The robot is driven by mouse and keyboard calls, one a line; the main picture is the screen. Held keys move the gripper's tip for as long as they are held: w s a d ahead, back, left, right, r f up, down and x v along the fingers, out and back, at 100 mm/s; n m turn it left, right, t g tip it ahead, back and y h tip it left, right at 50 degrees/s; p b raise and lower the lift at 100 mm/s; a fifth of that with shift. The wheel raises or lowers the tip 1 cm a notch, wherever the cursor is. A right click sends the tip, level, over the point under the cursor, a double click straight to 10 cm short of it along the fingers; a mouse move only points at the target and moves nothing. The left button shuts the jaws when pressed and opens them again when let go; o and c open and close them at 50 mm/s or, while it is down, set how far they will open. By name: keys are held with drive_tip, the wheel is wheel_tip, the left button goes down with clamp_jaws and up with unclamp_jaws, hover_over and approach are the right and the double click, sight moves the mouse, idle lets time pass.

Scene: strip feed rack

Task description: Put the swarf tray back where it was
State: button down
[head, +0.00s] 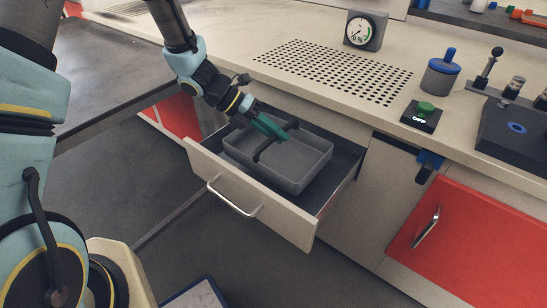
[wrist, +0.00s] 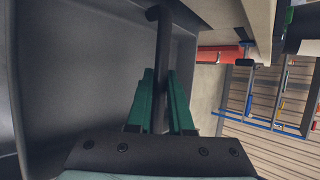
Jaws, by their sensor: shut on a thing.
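The swarf tray (head: 298,178) is a grey, shallow, open box with a dark bar handle (head: 268,147) across its top. It is level, within the walls of the open drawer (head: 254,196); I cannot tell whether it touches the drawer floor. My gripper (head: 284,133) has green fingers shut on the handle. In the wrist view the fingers (wrist: 162,98) close on both sides of the dark handle (wrist: 163,45), with the grey tray (wrist: 85,75) filling the left. The tray looks empty where it shows.
The drawer hangs open below the worktop (head: 230,50), which has a perforated plate (head: 335,70). A gauge (head: 365,31), a blue-lidded pot (head: 440,73) and a green button box (head: 424,113) stand on it. A red cupboard door (head: 460,235) is at the right.

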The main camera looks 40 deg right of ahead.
sight(280, 155)
drive_tip(key=shift+f+b, duration=0.4)
drive_tip(key=shift+f, duration=2.6)
drive_tip(key=c, duration=0.8)
unclamp_jaws()
drive_tip(key=shift+f, duration=0.1)
drive_tip(key=p+v, duration=0.1)
drive_tip(key=v, duration=1.1)
drive_tip(key=shift+p, duration=0.3)
drive_tip(key=w+a+r+m+t+y, duration=0.1)
drive_tip(key=a+r+m+t+y, duration=0.1)
drive_tip(key=a+m, duration=0.6)
drive_tip(key=a+r+m+t+y, duration=0.2)
drive_tip(key=a+m, duration=0.6)
drive_tip(key=a, duration=0.7)
drive_tip(key=w+a+r+m+t+y, duration=0.1)
drive_tip(key=a+r+m+t+y, duration=0.2)
drive_tip(key=a+m, duration=0.5)
drive_tip(key=shift+w+a+r+t, duration=0.2)
drive_tip(key=shift+a+r+t, duration=0.2)
drive_tip(key=shift+a+r, duration=0.35)
drive_tip(key=shift+w+a+r+t, duration=0.2)
drive_tip(key=shift+a+r+t, duration=0.25)
drive_tip(key=shift+a, duration=0.55)
